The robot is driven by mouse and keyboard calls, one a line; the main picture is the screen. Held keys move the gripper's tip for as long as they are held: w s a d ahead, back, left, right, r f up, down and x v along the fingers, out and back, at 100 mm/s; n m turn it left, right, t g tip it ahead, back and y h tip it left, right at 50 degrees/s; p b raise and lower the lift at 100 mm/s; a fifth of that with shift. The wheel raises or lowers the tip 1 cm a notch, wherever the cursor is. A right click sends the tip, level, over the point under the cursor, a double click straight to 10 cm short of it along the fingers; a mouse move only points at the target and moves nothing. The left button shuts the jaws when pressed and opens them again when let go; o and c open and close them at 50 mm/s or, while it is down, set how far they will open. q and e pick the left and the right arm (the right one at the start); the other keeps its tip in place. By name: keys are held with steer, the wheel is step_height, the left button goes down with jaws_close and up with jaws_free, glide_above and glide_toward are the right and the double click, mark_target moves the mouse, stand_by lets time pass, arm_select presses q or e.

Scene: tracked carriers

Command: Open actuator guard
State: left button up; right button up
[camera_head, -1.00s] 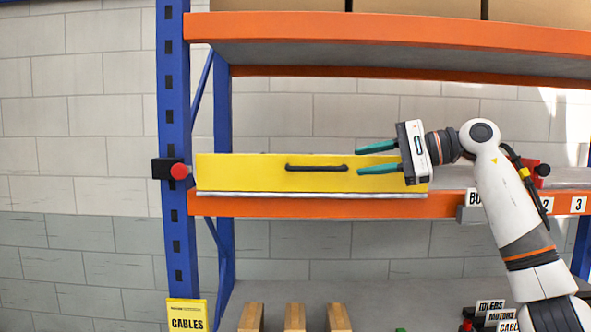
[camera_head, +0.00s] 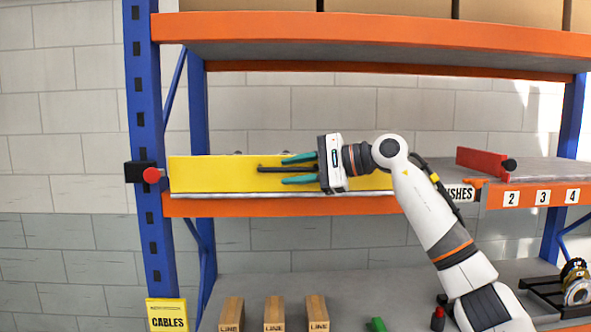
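The actuator guard is a long yellow panel (camera_head: 212,175) standing shut along the front of the middle shelf. A dark bar handle (camera_head: 268,169) is fixed to its face. My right gripper (camera_head: 284,170) reaches in from the right, its two teal fingers pointing left. One finger is above the handle and one below, with a visible gap between them. The fingers overlap the handle's right part, which is partly hidden by the gripper. I cannot tell whether they touch it. My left gripper is not in view.
A red knob on a black block (camera_head: 151,175) sits on the blue left upright (camera_head: 142,100). A red panel (camera_head: 482,162) stands on the shelf at right. The orange beam (camera_head: 390,35) of the upper shelf runs overhead. Wooden blocks (camera_head: 274,314) lie on the lower shelf.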

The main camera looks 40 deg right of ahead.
steer(key=shift+c, duration=0.6)
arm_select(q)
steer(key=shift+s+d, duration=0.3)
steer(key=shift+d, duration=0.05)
arm_select(e)
jaws_close()
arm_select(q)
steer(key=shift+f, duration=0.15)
arm_select(e)
steer(key=shift+a, duration=0.1)
